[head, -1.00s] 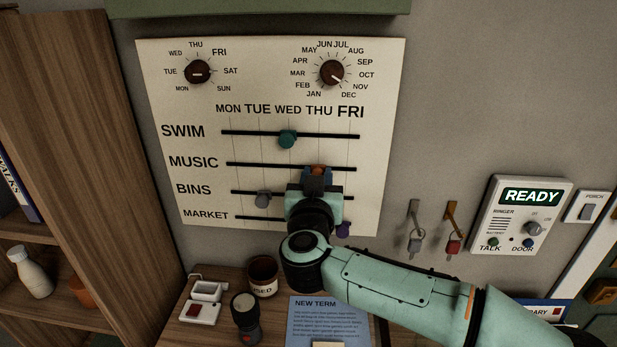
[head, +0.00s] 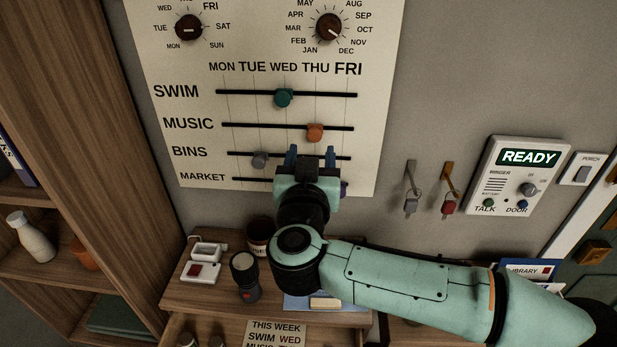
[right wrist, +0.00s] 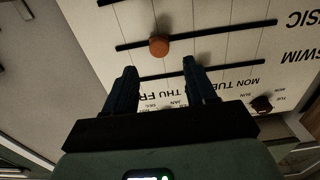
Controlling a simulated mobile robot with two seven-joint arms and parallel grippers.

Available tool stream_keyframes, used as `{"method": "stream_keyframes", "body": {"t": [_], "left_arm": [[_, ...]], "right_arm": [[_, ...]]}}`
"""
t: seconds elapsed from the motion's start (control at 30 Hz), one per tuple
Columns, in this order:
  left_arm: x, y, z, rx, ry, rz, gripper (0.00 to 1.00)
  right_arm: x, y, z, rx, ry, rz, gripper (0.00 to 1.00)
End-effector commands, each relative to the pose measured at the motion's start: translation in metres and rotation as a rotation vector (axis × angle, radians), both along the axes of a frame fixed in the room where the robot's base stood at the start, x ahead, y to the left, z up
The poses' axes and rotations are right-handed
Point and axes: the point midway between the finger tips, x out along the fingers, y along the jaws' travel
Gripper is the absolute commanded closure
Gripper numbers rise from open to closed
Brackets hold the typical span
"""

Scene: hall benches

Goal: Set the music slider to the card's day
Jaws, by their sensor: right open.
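The orange music knob (head: 315,132) sits on the MUSIC track (head: 270,126) of the wall board (head: 200,60), in line with the THU column. My right gripper (head: 311,155) is open and empty, just below the knob in the head view and apart from it. In the right wrist view the knob (right wrist: 159,46) shows beyond the two spread fingers (right wrist: 160,78). The card (head: 276,335) at the bottom of the head view reads THIS WEEK, SWIM WED; its music line is cut off by the frame edge. My left gripper is not in view.
The teal swim knob (head: 284,98) is at WED, and the grey bins knob (head: 260,160) is near TUE. The purple market knob (head: 344,188) is partly behind my gripper. Keys (head: 411,203) hang to the right. A flashlight (head: 245,277) stands on the bench.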

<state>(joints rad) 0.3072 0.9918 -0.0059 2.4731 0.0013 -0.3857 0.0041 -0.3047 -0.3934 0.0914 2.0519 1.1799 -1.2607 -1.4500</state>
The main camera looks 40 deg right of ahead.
Motion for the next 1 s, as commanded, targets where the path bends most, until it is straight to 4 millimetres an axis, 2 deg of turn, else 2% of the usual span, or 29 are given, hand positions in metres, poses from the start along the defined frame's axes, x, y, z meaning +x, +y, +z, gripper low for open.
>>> {"method": "stream_keyframes", "body": {"t": [0.2, 0.4, 1.0], "left_arm": [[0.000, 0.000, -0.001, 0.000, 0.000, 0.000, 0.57], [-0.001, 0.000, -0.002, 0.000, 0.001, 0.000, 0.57], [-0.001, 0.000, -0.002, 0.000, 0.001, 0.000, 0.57]], "right_arm": [[-0.029, 0.034, 0.000, -0.002, -0.001, 0.001, 0.44], [-0.042, 0.049, 0.000, -0.001, -0.001, 0.000, 0.44], [-0.043, 0.051, 0.000, 0.000, 0.000, -0.001, 0.44]]}}
